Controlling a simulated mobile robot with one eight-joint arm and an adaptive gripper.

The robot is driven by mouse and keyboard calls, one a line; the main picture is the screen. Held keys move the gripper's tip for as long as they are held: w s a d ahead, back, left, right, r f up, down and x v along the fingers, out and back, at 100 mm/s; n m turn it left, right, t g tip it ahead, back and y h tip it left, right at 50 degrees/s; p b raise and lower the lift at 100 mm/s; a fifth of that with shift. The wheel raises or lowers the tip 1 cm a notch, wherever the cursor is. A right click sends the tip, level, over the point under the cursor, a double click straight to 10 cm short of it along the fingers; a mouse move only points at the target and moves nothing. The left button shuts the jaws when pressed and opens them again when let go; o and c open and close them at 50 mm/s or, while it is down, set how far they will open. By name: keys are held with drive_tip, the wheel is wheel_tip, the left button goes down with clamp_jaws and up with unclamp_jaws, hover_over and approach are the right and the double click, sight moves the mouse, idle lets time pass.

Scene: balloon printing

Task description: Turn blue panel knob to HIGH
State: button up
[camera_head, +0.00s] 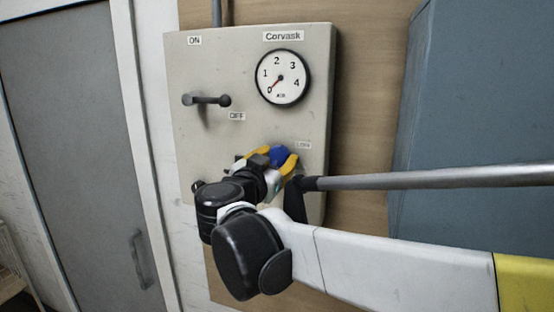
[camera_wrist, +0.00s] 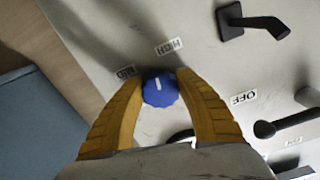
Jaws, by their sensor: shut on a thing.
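The blue knob (camera_head: 279,156) sits low on the pale grey panel (camera_head: 235,62). In the wrist view the blue knob (camera_wrist: 160,94) is between the yellow fingers of my gripper (camera_wrist: 160,80), which is shut on it, one finger on each side. The knob's white mark points up and slightly left there, between the LOW label (camera_wrist: 125,72) and the HIGH label (camera_wrist: 169,46). In the head view my gripper (camera_head: 276,161) reaches the knob from the lower left. The LOW label (camera_head: 304,145) shows there; HIGH is not visible.
A round gauge (camera_head: 282,78) marked Corvask has its needle near 0. A black lever (camera_head: 208,100) sticks out between the ON and OFF labels. A grey metal bar (camera_head: 430,179) crosses at the right. A grey door (camera_head: 70,130) is left, a blue-grey cabinet (camera_head: 475,90) right.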

drive_tip(key=shift+a+m, duration=0.1)
drive_tip(key=shift+m, duration=1.5)
drive_tip(key=o, duration=1.2)
drive_tip(key=shift+w, duration=0.1)
drive_tip(key=v, duration=1.2)
